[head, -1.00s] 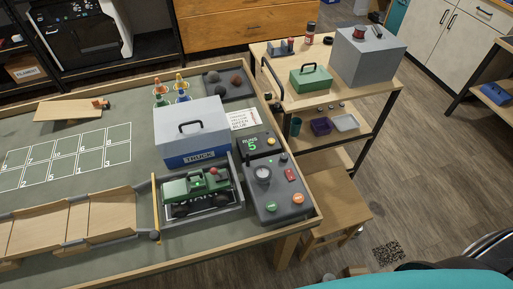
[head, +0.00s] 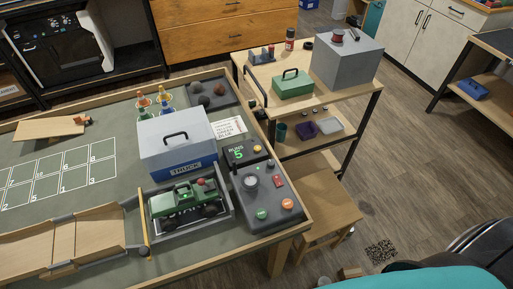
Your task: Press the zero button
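A grey control box (head: 268,212) sits at the right end of the table, with a round dial (head: 251,182), a red switch (head: 278,182), a green button (head: 261,214) and an orange button (head: 288,203). Behind it is a dark counter box (head: 240,154) reading RUNS and a green 5, with a small orange button (head: 257,149) on top. The button labels are too small to read, so I cannot tell which one is marked zero. Neither of my grippers is in view.
A green toy truck (head: 185,199) sits in a grey tray left of the control box. A grey-and-blue TRUCK case (head: 178,148) stands behind it. A wooden stool (head: 328,205) and a shelf cart (head: 300,105) stand right of the table.

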